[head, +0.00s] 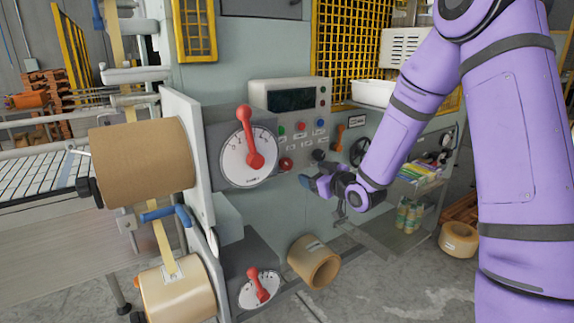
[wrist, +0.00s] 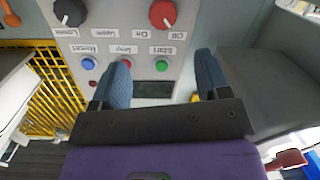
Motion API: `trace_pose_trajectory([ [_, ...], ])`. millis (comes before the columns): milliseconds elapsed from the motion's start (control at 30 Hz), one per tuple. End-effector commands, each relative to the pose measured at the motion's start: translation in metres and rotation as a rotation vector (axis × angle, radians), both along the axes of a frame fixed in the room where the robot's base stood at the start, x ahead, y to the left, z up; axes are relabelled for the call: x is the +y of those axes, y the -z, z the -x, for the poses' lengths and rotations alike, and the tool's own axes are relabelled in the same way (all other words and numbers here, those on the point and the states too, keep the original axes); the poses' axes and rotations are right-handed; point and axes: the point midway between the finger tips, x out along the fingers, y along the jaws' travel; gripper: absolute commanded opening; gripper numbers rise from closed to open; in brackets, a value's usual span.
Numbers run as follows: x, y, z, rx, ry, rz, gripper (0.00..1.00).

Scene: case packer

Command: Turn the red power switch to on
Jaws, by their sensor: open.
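The red power switch is a round red knob (head: 286,164) low on the grey control panel, left of a black knob (head: 318,155). In the wrist view, where the panel appears upside down, the red knob (wrist: 163,13) is at the top edge, partly cut off, above labels that seem to read On and Off. My gripper (head: 312,183) is just below and right of the red knob in the head view. In the wrist view its two blue fingers (wrist: 163,72) are spread apart, empty, and clear of the knob.
Green, red and blue push buttons (head: 302,126) sit above the knobs under a dark display (head: 291,99). A large dial with a red lever (head: 250,150) is left of the panel. An orange lever (head: 340,135) is to the right. A tape roll (head: 314,262) lies below.

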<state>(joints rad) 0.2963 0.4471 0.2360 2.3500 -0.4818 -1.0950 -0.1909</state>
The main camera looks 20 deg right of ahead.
Motion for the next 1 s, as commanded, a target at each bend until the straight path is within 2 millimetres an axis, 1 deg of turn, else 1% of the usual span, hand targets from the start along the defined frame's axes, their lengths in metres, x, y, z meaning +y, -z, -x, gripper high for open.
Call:
trace_pose_trajectory([
  [33,0.001,0.008,-0.002,-0.019,-0.010,-0.021,0.70],
  [100,0.002,0.014,-0.004,-0.049,-0.024,-0.044,0.70],
  [267,0.002,0.019,-0.006,-0.089,-0.037,-0.073,0.70],
  [433,0.008,0.019,-0.017,-0.093,-0.040,-0.077,0.70],
  [567,0.016,0.019,-0.035,-0.095,-0.042,-0.076,0.70],
  [800,0.032,0.019,-0.075,-0.094,-0.040,-0.076,0.70],
  [1000,0.041,0.019,-0.096,-0.092,-0.039,-0.076,0.70],
])
